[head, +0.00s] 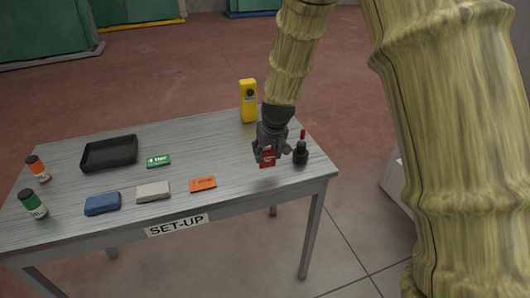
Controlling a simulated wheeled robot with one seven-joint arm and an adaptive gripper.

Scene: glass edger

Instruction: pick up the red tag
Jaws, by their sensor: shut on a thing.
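The red tag (268,158) is at the right part of the grey table, partly hidden by the fingers. My gripper (268,151) is shut on the red tag from above. I cannot tell whether the tag touches the tabletop or is slightly lifted.
On the table (235,150), a dark bottle with red tip (301,152) stands close right of my gripper, and a yellow device (248,101) stands behind.

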